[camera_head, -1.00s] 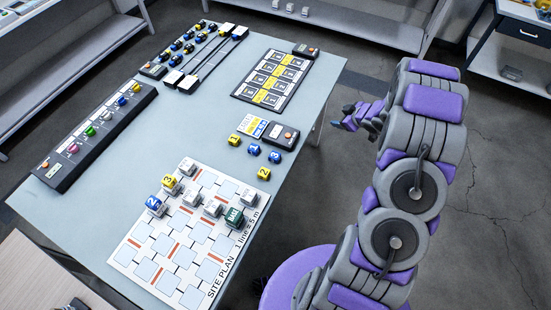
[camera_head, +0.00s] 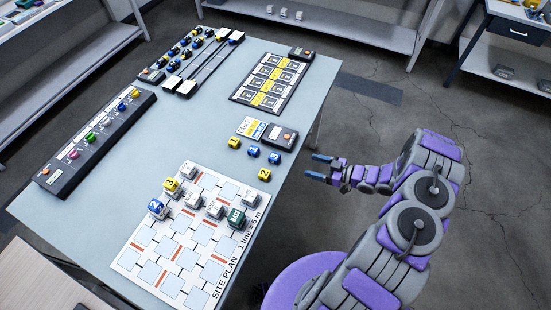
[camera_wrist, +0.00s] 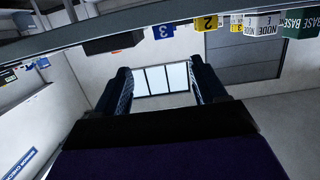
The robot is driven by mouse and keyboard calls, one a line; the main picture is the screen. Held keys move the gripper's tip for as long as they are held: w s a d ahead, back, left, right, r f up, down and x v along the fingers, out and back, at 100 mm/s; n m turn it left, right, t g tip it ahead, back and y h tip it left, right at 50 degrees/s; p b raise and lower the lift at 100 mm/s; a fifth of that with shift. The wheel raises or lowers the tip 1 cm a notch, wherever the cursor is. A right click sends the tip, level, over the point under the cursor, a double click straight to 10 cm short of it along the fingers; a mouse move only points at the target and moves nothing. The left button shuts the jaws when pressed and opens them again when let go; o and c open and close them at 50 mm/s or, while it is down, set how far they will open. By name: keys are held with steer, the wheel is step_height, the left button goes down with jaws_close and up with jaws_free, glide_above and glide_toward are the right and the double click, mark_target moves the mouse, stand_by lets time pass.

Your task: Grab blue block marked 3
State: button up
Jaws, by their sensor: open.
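The blue block marked 3 (camera_head: 274,158) sits on the grey-blue table (camera_head: 215,120) near its right edge, with a yellow block marked 2 (camera_head: 264,174) just in front of it and another blue block (camera_head: 253,152) to its left. In the wrist view the blue block marked 3 (camera_wrist: 163,32) shows at the top, left of the yellow block marked 2 (camera_wrist: 206,23). My gripper (camera_head: 318,167) is off the table's right side, to the right of the blue block and apart from it. Its fingers point left, spread open and empty.
A site plan board (camera_head: 153,272) with several blocks lies at the table's front. A small dark device with an orange button (camera_head: 287,138) is behind the blue block. A yellow block marked 1 (camera_head: 234,142) stands further left. The table edge lies between my gripper and the blocks.

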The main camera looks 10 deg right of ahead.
steer(key=b, duration=0.1)
glide_toward(278, 157)
steer(key=x, duration=0.4)
steer(key=shift+w+a+f, duration=0.2)
steer(key=shift+w+f, duration=0.1)
steer(key=shift+f, duration=0.1)
steer(key=shift+r+b+x, duration=0.1)
steer(key=shift+b+x, duration=0.2)
steer(key=shift+x, duration=1.05)
steer(key=shift+r+b+x, duration=0.15)
steer(key=shift+b+x, duration=0.15)
steer(key=shift+x, duration=1)
steer(key=shift+s+a, duration=0.15)
steer(key=shift+a, duration=0.05)
steer(key=shift+d, duration=0.2)
steer(key=c, duration=0.4)
steer(key=shift+a, duration=0.1)
steer(key=c, duration=0.7)
steer(key=shift+o, duration=0.2)
steer(key=shift+r, duration=0.1)
